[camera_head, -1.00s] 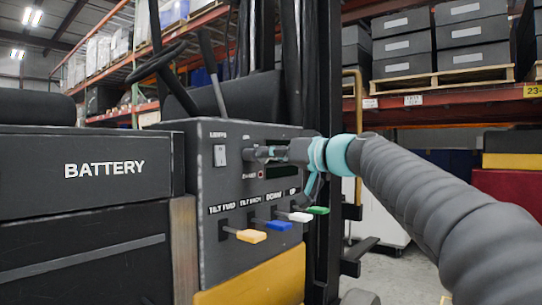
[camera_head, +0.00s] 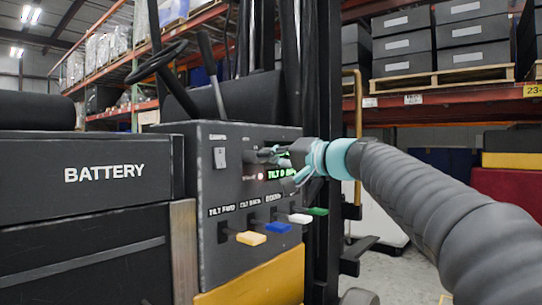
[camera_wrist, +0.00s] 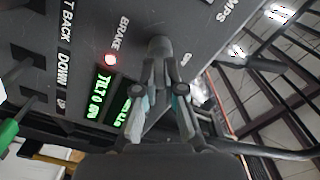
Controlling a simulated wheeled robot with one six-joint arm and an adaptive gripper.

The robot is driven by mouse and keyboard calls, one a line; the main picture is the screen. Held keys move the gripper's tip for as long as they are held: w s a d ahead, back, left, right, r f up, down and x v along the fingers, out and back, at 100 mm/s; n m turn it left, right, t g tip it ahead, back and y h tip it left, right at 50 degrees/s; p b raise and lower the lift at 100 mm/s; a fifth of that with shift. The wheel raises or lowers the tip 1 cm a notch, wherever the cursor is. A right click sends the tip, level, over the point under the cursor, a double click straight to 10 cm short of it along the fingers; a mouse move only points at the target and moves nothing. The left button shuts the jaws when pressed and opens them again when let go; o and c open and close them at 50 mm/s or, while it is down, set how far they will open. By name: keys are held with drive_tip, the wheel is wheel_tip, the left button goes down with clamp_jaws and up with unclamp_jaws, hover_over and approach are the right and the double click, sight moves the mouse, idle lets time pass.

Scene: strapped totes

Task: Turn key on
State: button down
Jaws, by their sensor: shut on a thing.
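The control panel (camera_head: 205,180) on the forklift carries the key switch (camera_head: 262,154) near its top edge. My gripper (camera_head: 280,155) reaches in from the right and is shut at the switch. In the wrist view the grey key knob (camera_wrist: 160,46) sits at the tips of my gripper (camera_wrist: 162,75), between the two fingers. The fingers hide much of the key. The display (camera_head: 281,173) glows with green text, and it also shows in the wrist view (camera_wrist: 102,98). A small red light (camera_wrist: 110,59) beside "BRAKE" is lit.
A light rocker switch (camera_head: 220,157) is left of the key. Below are levers with yellow (camera_head: 251,238), blue (camera_head: 279,227), white (camera_head: 300,218) and green (camera_head: 317,211) handles, close under my gripper. The dark mast (camera_head: 315,110) stands just behind the panel.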

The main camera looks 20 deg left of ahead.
drive_tip(key=shift+r, duration=0.15)
idle(0.4)
drive_tip(key=c, duration=1.3)
unclamp_jaws()
drive_tip(key=v, duration=1.2)
drive_tip(key=shift+m, duration=0.4)
